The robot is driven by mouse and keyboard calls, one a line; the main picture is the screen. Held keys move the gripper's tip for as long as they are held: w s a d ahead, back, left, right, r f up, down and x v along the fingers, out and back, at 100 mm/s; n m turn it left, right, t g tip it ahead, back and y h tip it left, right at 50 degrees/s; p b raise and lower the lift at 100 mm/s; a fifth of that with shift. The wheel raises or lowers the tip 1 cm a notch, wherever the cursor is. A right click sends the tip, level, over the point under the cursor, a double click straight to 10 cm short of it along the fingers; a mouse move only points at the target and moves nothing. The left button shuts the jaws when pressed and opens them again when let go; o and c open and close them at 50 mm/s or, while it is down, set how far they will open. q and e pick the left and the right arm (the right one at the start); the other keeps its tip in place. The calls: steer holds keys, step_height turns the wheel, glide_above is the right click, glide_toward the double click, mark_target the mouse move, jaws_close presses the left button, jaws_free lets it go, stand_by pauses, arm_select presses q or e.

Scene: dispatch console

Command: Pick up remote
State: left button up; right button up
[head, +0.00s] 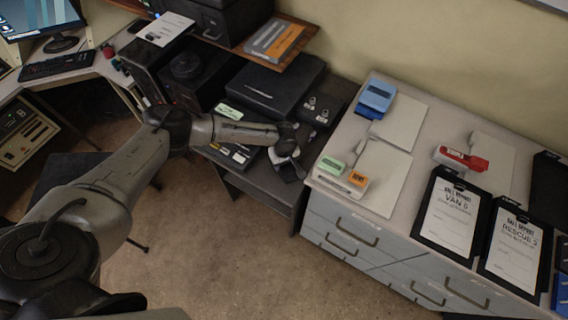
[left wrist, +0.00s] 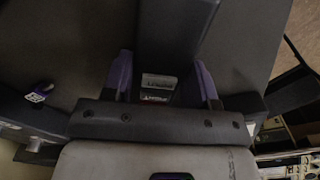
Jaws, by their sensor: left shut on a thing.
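My left gripper (head: 288,165) hangs over the right end of the low dark desk, left of the grey drawer cabinet. In the left wrist view, its two purple-edged fingers (left wrist: 164,80) are shut on a dark, long object with pale labels, which I take to be the remote (left wrist: 178,35). In the head view the gripper mostly hides it, and I cannot tell whether it touches the desk. My right gripper is not in view.
The grey drawer cabinet (head: 350,243) bears clipboards (head: 449,218), a red stapler-like item (head: 460,159) and a blue box (head: 376,97). A black case (head: 276,84) lies on the desk behind my gripper. A monitor (head: 40,17) and keyboard (head: 57,65) stand far left. Open floor lies in front.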

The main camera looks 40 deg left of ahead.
arm_select(q)
steer(key=c, duration=0.3)
steer(key=shift+c, duration=0.2)
